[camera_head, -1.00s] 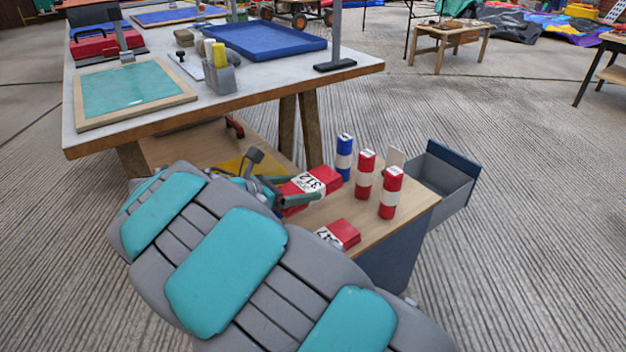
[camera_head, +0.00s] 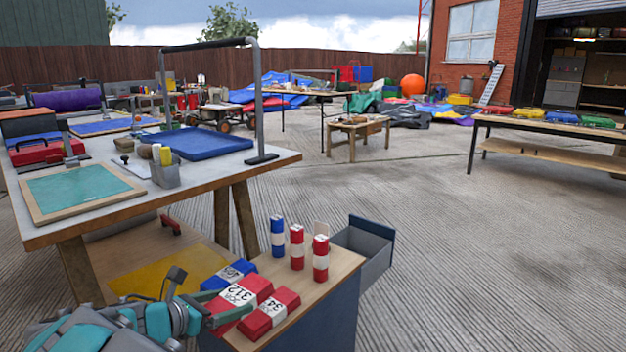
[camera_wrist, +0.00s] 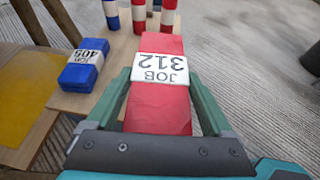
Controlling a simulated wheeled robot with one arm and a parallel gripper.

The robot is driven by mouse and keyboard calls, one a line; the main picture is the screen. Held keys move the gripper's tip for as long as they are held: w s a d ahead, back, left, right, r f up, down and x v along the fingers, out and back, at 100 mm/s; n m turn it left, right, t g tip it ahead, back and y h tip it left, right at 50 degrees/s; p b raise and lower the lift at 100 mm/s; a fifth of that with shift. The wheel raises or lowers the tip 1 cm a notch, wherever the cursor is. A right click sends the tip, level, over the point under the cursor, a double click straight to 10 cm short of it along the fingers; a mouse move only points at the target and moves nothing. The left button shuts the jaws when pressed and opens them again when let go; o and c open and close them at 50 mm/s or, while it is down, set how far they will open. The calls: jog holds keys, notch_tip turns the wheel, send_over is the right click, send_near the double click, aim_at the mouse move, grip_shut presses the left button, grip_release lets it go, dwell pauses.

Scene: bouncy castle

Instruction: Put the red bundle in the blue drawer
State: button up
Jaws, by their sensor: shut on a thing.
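My gripper (camera_head: 232,303) is shut on a red bundle (camera_head: 245,290) with a white label reading "JOB 312". In the wrist view the gripper's green fingers (camera_wrist: 160,90) press on both sides of this bundle (camera_wrist: 160,112), which points away from the palm. It is over the wooden cabinet top; whether it touches the top I cannot tell. Another red bundle (camera_head: 281,303), labelled with 34 showing, lies beside it on the right. The drawer (camera_head: 364,251) stands pulled out at the cabinet's far right side, grey inside with a dark blue front; its floor is hidden.
A blue bundle (camera_head: 240,266) labelled 405 lies left of the held one. Upright on the cabinet top (camera_head: 335,284) stand a blue-and-white bundle (camera_head: 277,238) and two red-and-white ones (camera_head: 297,247), near the drawer. A large worktable (camera_head: 200,196) is behind left. Floor right of the drawer is clear.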

jog(key=w+d+r+n+y+p, duration=0.1)
jog(key=w+d, duration=0.3)
jog(key=d, duration=0.6)
jog(key=w+d+r+n+t+y+p, duration=0.1)
jog(key=w+d+r, duration=0.2)
jog(key=d, duration=0.8)
jog(key=w+d+r+n+y+p, duration=0.1)
jog(key=w+d+r, duration=0.1)
jog(key=w+d, duration=0.4)
jog(key=d, duration=0.5)
jog(key=shift+d+n+t+y, duration=0.2)
jog(key=shift+n+t+y, duration=0.1)
jog(key=shift+t+y, duration=0.1)
jog(key=shift+w, duration=0.1)
notch_tip(320, 180, down, 14)
jog(key=w+n+y, duration=0.2)
jog(key=n+y, duration=0.1)
jog(key=y, duration=0.1)
jog(key=shift+w, duration=0.3)
jog(key=shift+t, duration=0.3)
